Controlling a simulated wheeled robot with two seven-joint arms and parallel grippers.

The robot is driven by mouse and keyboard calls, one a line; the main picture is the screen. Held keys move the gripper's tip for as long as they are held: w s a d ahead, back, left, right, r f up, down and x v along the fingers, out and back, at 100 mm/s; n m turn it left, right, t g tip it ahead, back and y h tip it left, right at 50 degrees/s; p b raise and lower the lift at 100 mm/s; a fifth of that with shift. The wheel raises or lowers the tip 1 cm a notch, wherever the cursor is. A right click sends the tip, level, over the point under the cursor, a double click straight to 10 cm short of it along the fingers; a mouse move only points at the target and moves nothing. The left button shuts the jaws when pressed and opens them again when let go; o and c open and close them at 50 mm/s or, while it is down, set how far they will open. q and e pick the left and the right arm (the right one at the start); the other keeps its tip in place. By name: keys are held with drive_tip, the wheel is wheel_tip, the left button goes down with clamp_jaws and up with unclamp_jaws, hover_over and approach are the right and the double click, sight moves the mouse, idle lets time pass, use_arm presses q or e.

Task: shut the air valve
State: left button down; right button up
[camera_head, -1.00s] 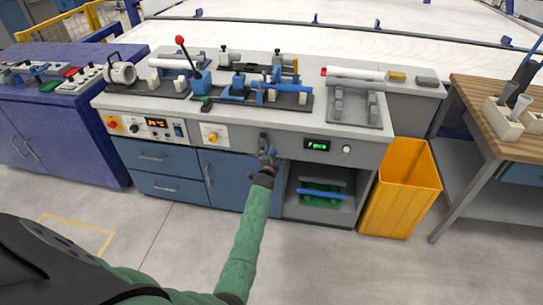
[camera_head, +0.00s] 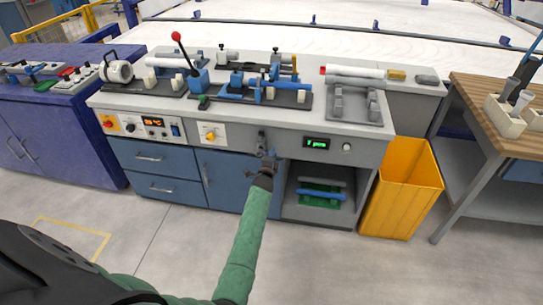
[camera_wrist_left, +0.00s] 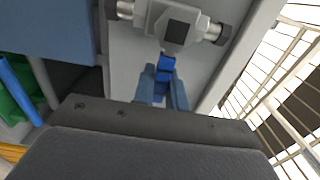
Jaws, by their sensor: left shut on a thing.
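The air valve (camera_head: 262,138) is a small dark fitting on the front panel of the grey bench, left of the green display. In the left wrist view its grey body (camera_wrist_left: 197,29) has dark pipe ends on both sides and a blue handle (camera_wrist_left: 166,66). My left gripper (camera_head: 267,158) is at the valve from the front and below. In the left wrist view its two blue-grey fingers (camera_wrist_left: 165,88) are shut on the blue handle, one on each side. The fingers partly hide the handle. My right gripper is not in view.
A green lit display (camera_head: 317,143) and a round knob (camera_head: 346,147) sit right of the valve. Below is an open shelf with a blue pipe (camera_head: 321,193). A yellow bin (camera_head: 405,190) stands to the right. Blue cabinet doors (camera_head: 225,181) are on the left.

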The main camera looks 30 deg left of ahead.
use_arm(q)
drive_tip(key=shift+f, duration=0.1)
drive_tip(key=c, duration=1.4)
unclamp_jaws()
drive_tip(key=shift+c, duration=0.2)
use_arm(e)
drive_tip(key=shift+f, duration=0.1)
use_arm(q)
drive_tip(key=shift+s, duration=0.1)
